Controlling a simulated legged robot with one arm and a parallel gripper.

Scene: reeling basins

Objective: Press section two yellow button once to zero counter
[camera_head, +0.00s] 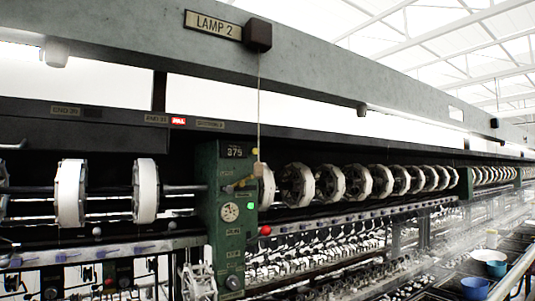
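A green control box (222,222) stands left of centre between the reels. A small counter window (235,152) near its top appears to read 375. A small yellow spot (255,151), possibly the yellow button, shows at its upper right edge, close to the hanging cord. A brass-coloured lever (240,185) sits below it. A round dial (229,212) is on the front, with a small green light or button (250,206) and a red knob (266,230) to its right. I cannot read a section number on the box. My gripper is not in view.
A beam crosses overhead with a LAMP 2 plate (213,25) and a dark switch box (258,35). Its pull cord (259,100) hangs in front of the green box. White reels (70,193) line both sides. Basins with a blue bowl (475,288) lie at right.

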